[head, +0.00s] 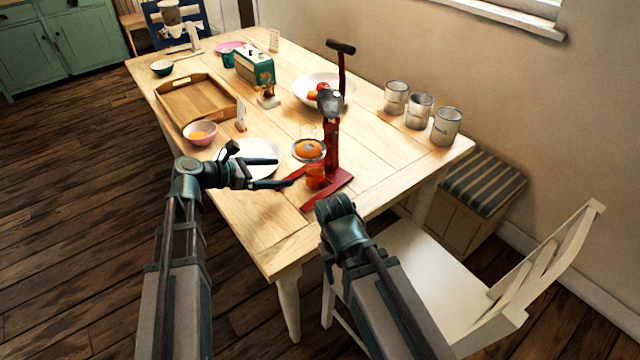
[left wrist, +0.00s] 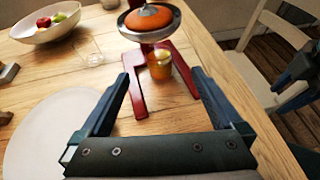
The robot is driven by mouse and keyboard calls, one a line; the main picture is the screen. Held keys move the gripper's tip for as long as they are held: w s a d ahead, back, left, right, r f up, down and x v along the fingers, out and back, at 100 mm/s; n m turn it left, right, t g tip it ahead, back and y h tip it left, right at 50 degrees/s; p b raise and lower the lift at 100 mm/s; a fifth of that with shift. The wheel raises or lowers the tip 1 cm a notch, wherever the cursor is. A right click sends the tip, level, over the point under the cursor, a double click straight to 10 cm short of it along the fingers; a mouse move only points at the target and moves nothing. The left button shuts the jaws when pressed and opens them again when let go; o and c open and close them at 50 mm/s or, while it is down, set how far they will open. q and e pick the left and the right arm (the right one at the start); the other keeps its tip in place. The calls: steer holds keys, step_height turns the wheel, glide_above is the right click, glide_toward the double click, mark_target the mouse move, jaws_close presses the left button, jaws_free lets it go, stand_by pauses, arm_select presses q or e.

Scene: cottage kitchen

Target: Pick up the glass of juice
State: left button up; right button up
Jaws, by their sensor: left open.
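The glass of juice (head: 316,178) holds orange liquid and stands at the base of a red juicer press (head: 332,150), below its cup with an orange half on it. In the left wrist view the glass (left wrist: 160,66) stands between the legs of the press's red base. My left gripper (head: 288,182) is open and empty, low over the table to the left of the glass. In the left wrist view its fingers (left wrist: 162,80) point toward the glass, which shows between the tips but beyond them.
A white plate (head: 256,150) lies beside my left gripper. An empty clear glass (head: 308,132) and a fruit bowl (head: 306,84) are behind the press. Metal canisters (head: 420,110) stand at the right edge. A chair (head: 450,275) stands at the right. The table's near corner is clear.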

arm_select(q)
steer(key=b, duration=0.2)
glide_toward(322, 171)
steer(key=shift+d+f, duration=0.1)
steer(key=shift+d, duration=0.4)
steer(key=shift+w+d+f, duration=0.15)
steer(key=shift+w+d, duration=0.2)
steer(key=shift+d, duration=0.2)
steer(key=shift+d+b, duration=0.1)
steer(key=shift+b, duration=0.25)
steer(key=b+x, duration=0.1)
steer(key=x, duration=0.3)
steer(key=shift+w+f+b, duration=0.2)
steer(key=shift+f+b, duration=0.05)
steer(key=shift+b, duration=0.15)
steer(key=shift+w+d, duration=0.2)
steer(key=shift+d, duration=0.1)
steer(key=shift+c, duration=0.3)
jaws_close()
